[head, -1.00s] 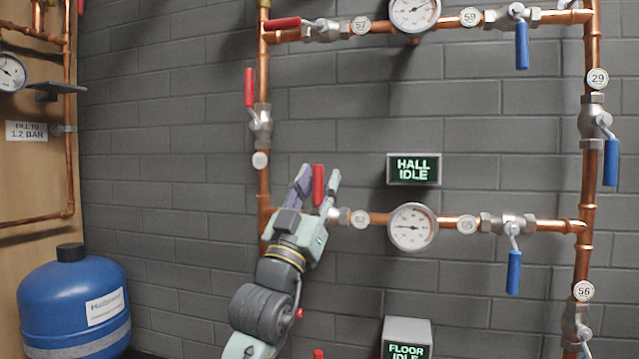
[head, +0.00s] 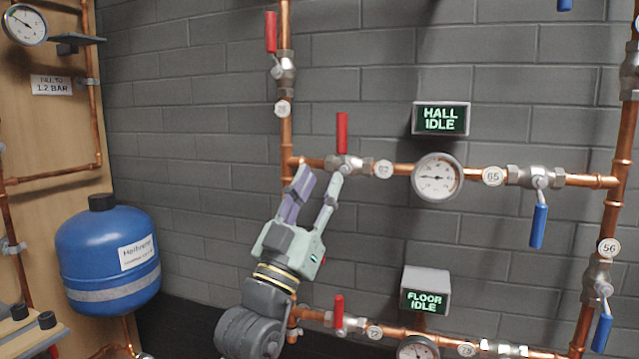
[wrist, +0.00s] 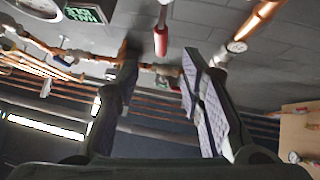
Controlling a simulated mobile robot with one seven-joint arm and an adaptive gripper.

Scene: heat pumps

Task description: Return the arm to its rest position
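My gripper (head: 318,188) is in front of the left end of the middle copper pipe in the head view. Its two fingers are spread apart with nothing between them; they also show spread in the wrist view (wrist: 160,85). The red-handled valve (head: 342,133) stands just above and right of the fingertips, its handle pointing up. A red handle also shows beyond the fingers in the wrist view (wrist: 161,38). The gripper looks clear of the handle, though the exact gap cannot be told. My arm reaches up from the bottom of the head view.
A HALL IDLE display (head: 440,118) hangs above a round gauge (head: 437,177). A FLOOR IDLE box (head: 425,292) sits lower right. Another red-handled valve (head: 339,312) is right of my arm. A blue tank (head: 107,255) stands left, with open wall between it and the arm.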

